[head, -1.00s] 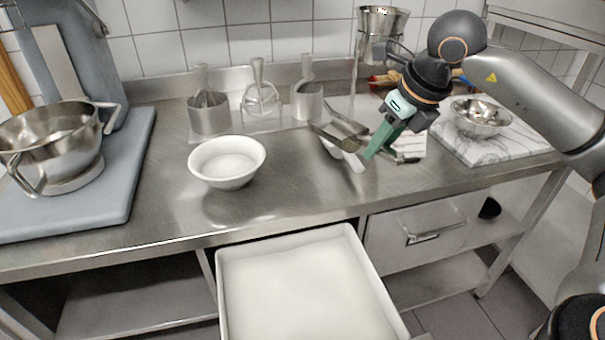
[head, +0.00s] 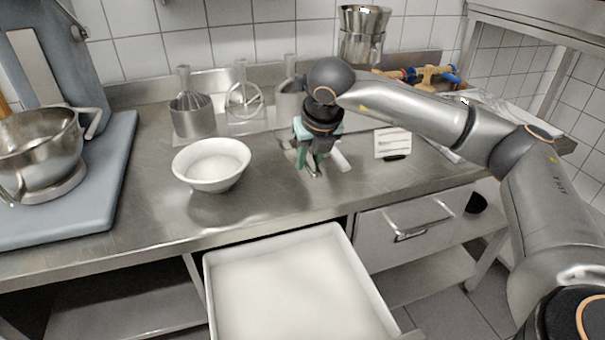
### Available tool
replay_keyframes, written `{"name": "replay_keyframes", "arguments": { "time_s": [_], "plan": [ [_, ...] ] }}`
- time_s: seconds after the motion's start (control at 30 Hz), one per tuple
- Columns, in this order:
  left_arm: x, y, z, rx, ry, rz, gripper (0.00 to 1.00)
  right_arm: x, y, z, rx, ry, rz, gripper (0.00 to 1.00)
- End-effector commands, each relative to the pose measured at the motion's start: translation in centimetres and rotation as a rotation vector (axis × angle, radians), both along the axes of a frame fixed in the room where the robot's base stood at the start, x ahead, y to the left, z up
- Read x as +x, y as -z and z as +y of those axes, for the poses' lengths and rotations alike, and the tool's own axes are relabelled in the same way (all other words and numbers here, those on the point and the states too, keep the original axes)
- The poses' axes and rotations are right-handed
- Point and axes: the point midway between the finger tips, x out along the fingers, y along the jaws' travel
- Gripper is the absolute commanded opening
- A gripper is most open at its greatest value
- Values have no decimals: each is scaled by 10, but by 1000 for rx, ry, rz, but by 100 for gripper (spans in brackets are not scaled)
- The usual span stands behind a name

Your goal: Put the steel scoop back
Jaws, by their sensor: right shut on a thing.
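My right gripper (head: 312,168) has green fingers and points down low over the steel counter, right of the white bowl. It is shut on the steel scoop (head: 288,147). Only a little of the scoop shows, left of the fingers; my wrist and hand hide the rest. I cannot tell whether the scoop touches the counter. A white strip-like thing (head: 340,160) lies just right of the fingers. My left gripper is not in view.
A white bowl (head: 212,180) of white contents stands to the left. Behind are a whisk holder (head: 193,118), a round-framed tool (head: 245,100) and a steel canister (head: 288,103). A printed card (head: 392,141) stands right.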

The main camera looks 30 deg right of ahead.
Motion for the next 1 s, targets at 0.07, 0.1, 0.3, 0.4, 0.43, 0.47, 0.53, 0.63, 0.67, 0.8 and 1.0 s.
{"name": "replay_keyframes", "arguments": {
  "time_s": [0.07, 0.1, 0.3, 0.4, 0.43, 0.47, 0.53, 0.63, 0.67, 0.8, 1.0],
  "plan": [
    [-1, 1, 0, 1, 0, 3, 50, 5, 5, 3, 1, 1, 0, 0],
    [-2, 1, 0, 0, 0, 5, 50, 6, 7, 4, 1, 0, -1, 0],
    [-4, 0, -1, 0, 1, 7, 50, 12, 30, 8, -1, 0, 3, 0],
    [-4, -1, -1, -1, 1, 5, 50, 13, 42, 7, 0, 1, 0, 0],
    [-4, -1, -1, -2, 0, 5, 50, 13, 44, 7, 0, 1, -1, 0],
    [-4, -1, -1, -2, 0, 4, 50, 13, 46, 7, 0, 0, -1, 0],
    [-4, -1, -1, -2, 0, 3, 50, 13, 48, 7, 0, 0, -1, 0],
    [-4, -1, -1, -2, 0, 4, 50, 12, 48, 8, 1, 0, -1, 0],
    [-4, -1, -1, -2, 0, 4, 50, 12, 48, 8, 1, 0, 0, 0],
    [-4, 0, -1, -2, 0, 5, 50, 12, 48, 8, 0, 0, 1, 43],
    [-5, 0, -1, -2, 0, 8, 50, 12, 48, 8, 1, 0, 1, 59]
  ]
}}
